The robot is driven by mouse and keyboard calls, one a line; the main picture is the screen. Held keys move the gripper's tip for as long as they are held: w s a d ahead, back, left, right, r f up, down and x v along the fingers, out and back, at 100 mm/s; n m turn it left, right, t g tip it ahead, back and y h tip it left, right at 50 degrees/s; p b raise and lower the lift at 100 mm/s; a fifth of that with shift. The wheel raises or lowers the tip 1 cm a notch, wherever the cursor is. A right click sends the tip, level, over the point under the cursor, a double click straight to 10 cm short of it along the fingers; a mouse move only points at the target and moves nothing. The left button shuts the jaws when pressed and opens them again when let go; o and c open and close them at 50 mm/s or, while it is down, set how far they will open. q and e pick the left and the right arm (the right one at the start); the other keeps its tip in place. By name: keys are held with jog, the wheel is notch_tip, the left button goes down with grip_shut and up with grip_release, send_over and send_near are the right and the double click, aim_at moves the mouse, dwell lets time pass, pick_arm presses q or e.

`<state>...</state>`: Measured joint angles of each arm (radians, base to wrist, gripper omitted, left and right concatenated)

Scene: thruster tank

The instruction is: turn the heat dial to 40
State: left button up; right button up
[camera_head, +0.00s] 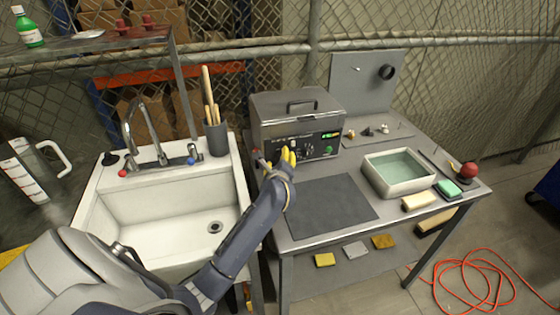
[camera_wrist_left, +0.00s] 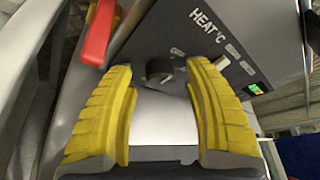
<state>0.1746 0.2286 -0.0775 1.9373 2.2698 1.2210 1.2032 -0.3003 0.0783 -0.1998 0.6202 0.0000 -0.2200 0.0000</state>
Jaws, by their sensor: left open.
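The grey tank unit (camera_head: 270,128) stands at the back left of the metal bench, its dark control panel facing front. My left gripper (camera_head: 289,155) is at the left part of that panel, its yellow fingers covering part of it. In the left wrist view the dark round heat dial (camera_wrist_left: 158,71) sits below the "HEAT °C" lettering. The open yellow fingers are spread on either side of the dial, and nothing is held between them. Contact cannot be told. The dial's pointer and scale are too small to read. My right gripper is not in view.
A red lever (camera_wrist_left: 99,32) stands close by the left finger in the wrist view. A dark mat (camera_head: 328,208) lies before the tank unit. A white basin (camera_head: 372,181) of liquid stands right of it. The sink (camera_head: 170,215) is at left.

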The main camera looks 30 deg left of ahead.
pick_arm(q)
grip_shut()
dwell(0.4)
dwell(0.4)
